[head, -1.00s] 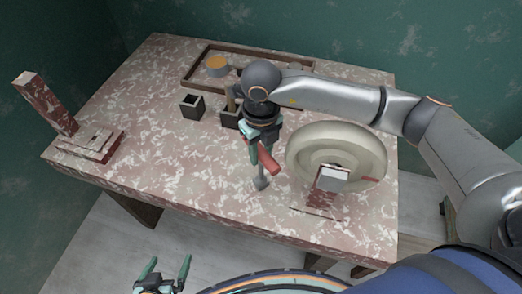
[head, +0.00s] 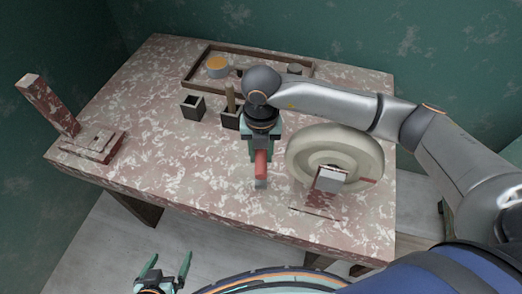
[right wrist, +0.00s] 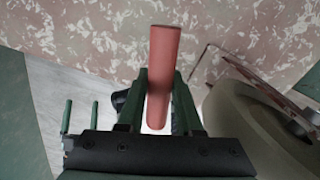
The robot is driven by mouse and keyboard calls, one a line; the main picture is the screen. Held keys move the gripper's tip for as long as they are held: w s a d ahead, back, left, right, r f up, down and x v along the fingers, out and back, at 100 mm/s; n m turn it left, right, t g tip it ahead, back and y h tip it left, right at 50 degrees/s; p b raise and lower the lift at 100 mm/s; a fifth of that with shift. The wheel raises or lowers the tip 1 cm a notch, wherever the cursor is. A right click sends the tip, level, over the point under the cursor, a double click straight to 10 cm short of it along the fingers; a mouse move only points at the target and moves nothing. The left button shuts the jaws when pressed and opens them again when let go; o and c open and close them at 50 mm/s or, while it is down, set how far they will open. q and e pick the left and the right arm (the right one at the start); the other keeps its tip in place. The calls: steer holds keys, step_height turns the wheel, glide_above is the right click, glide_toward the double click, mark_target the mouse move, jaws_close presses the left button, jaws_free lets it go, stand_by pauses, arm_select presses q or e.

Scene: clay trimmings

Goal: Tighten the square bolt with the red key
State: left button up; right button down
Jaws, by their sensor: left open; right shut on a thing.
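The red key has a red cylindrical handle (head: 261,162) and a grey metal end that shows just below it in the head view. My right gripper (head: 261,150) is shut on the handle and holds it over the table's front middle, left of the wheel. In the right wrist view the red handle (right wrist: 163,75) stands between the green fingers (right wrist: 157,95). My left gripper (head: 164,272) is open and empty in front of the table; it also shows in the right wrist view (right wrist: 80,118). I cannot surely pick out the square bolt; a grey square face (head: 331,180) shows at the wheel's front.
A large cream wheel (head: 307,160) stands on the table (head: 190,165) at the right. A reddish post (head: 48,103) on a stepped base stands at the far left. Small dark square boxes (head: 192,107) and a wooden tray (head: 184,82) with an orange-topped round thing (head: 217,66) lie behind.

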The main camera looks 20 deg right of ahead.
steer(key=m+p, duration=0.1)
steer(key=m, duration=0.2)
steer(key=shift+m, duration=0.3)
steer(key=shift+r+m+p, duration=0.15)
steer(key=shift+m+p, duration=0.3)
steer(key=shift+m, duration=0.25)
steer(key=shift+m+p, duration=0.3)
steer(key=shift+m, duration=0.6)
